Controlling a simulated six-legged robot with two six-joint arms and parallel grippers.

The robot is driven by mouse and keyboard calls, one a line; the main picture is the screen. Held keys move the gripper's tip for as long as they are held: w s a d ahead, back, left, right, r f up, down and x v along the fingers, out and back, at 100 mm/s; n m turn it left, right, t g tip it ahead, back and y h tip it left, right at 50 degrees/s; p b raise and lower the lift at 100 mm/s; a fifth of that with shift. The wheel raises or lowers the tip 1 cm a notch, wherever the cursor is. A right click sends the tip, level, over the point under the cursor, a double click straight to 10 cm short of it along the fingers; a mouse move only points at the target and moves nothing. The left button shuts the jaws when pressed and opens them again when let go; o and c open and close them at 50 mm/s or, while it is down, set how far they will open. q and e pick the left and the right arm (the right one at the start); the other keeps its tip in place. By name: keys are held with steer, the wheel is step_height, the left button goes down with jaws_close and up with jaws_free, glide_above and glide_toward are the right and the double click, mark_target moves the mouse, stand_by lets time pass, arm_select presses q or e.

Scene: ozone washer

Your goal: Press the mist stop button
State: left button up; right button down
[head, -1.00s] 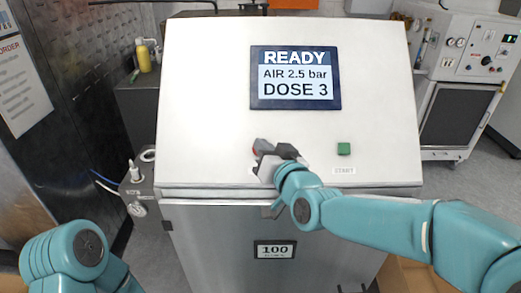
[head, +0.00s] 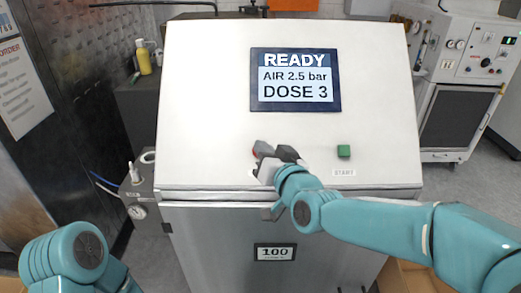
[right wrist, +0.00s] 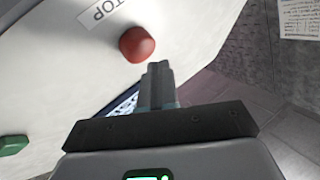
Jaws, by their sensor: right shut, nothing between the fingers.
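The red stop button (right wrist: 137,44) sits on the white sloped panel beside a "STOP" label (right wrist: 103,12) in the right wrist view. In the head view my right gripper (head: 262,150) mostly covers the button. My right gripper's fingers (right wrist: 157,68) are shut and empty, their tips right by the button's edge; I cannot tell whether they touch it. A green start button (head: 343,151) is to the right on the panel and also shows in the right wrist view (right wrist: 13,145). The screen (head: 295,79) reads READY, AIR 2.5 bar, DOSE 3. My left gripper is out of view.
The sloped panel (head: 200,100) tops a steel cabinet (head: 215,235) with a small "100" display (head: 275,252). A gauge and fitting (head: 137,211) stand at its left side. Another machine (head: 462,75) stands at the back right. The panel between the buttons and screen is clear.

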steer(key=shift+f, duration=0.1)
stand_by(0.7)
steer(key=shift+w+f+b, duration=0.2)
steer(key=shift+f+b, duration=0.05)
steer(key=shift+b, duration=0.25)
steer(key=shift+w, duration=0.15)
steer(key=shift+w+f+b, duration=0.35)
steer(key=shift+b, duration=0.25)
stand_by(0.4)
steer(key=shift+s+r, duration=0.65)
steer(key=shift+s, duration=0.05)
